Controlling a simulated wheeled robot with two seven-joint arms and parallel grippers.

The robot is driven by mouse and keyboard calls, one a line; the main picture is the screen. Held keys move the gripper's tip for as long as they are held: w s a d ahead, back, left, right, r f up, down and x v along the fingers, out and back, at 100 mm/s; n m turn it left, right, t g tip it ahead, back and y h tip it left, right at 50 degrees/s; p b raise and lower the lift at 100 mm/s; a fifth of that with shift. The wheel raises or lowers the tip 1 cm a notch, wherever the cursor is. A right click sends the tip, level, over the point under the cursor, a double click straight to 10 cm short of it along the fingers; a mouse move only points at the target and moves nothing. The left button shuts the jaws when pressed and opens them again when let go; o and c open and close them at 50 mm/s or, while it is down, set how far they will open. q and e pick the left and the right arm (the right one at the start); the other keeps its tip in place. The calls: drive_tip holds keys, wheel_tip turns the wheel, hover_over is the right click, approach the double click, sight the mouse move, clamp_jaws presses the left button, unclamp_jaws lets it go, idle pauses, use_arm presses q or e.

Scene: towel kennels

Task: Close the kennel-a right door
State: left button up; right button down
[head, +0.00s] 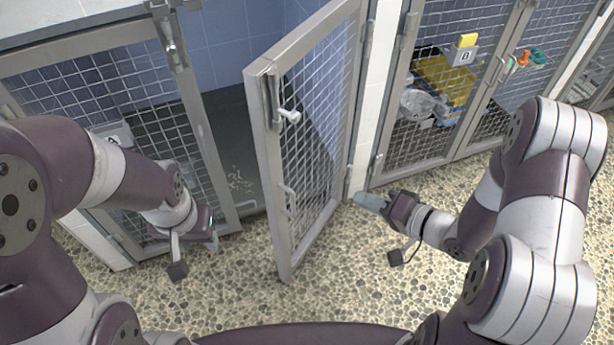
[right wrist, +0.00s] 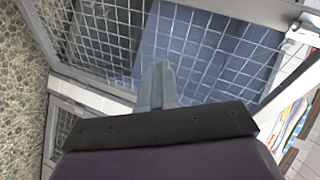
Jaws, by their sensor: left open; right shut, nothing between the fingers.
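The right door of kennel A (head: 313,140), a grey metal frame with wire mesh, stands swung open toward me in the head view. My left gripper (head: 212,236) is open in front of the left door (head: 150,120), which looks shut.
Kennel B (head: 440,90), to the right, holds a yellow towel (head: 445,78) and a grey-white bundle (head: 420,104) behind mesh. The pebbled floor (head: 330,290) is clear around the open door.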

wheel_tip(320, 180, up, 7)
drive_tip(key=s+a+m+y, duration=0.1)
drive_tip(key=a+m+y, duration=0.1)
drive_tip(key=y, duration=0.2)
drive_tip(key=b, duration=0.5)
approach(284, 149)
drive_tip(key=x, duration=0.6)
drive_tip(key=shift+w+a+f, duration=0.15)
drive_tip(key=shift+a+f, duration=0.1)
drive_tip(key=shift+a, duration=0.05)
use_arm(q)
wheel_tip(284, 149, down, 4)
drive_tip(key=shift+f, duration=0.2)
use_arm(e)
drive_tip(key=shift+a+r, duration=0.1)
drive_tip(key=shift+w, duration=0.1)
